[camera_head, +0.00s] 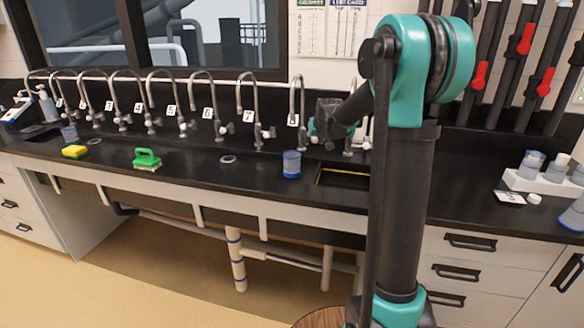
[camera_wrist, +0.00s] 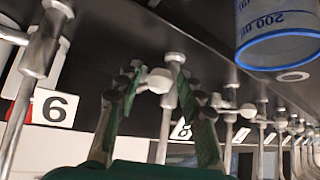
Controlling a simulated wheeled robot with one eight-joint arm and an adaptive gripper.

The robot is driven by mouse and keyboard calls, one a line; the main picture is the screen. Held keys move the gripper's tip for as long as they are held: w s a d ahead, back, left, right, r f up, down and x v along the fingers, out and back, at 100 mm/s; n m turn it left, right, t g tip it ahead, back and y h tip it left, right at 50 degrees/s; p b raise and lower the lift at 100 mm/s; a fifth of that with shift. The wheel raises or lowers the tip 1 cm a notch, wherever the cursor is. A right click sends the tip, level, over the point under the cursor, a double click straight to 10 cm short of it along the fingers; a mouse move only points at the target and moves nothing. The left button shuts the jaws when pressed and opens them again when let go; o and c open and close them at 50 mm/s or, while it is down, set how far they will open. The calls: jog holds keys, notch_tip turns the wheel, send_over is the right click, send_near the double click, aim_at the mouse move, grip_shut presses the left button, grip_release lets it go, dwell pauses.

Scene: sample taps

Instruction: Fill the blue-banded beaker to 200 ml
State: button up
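A clear beaker with blue markings (camera_head: 291,163) stands upright on the black counter, left of a yellow-edged sink opening. In the wrist view, which is upside down, a beaker with a blue band and "200 ml" print (camera_wrist: 277,35) shows at the upper right. I cannot tell its water level. My gripper (camera_head: 322,128) is at the taps at the right end of the row. In the wrist view my gripper (camera_wrist: 148,70) has its fingers apart, with a white tap knob (camera_wrist: 160,81) between them. I cannot tell whether they touch it.
Several numbered taps line the wall, including tap 7 (camera_head: 247,115). A tag (camera_wrist: 54,109) reads like an inverted 9. A white rack (camera_head: 540,186) holds containers at right.

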jog(key=shift+w+f, duration=0.15)
jog(key=shift+w, duration=0.05)
jog(key=v, duration=0.8)
dwell(0.4)
jog(key=shift+s, duration=0.1)
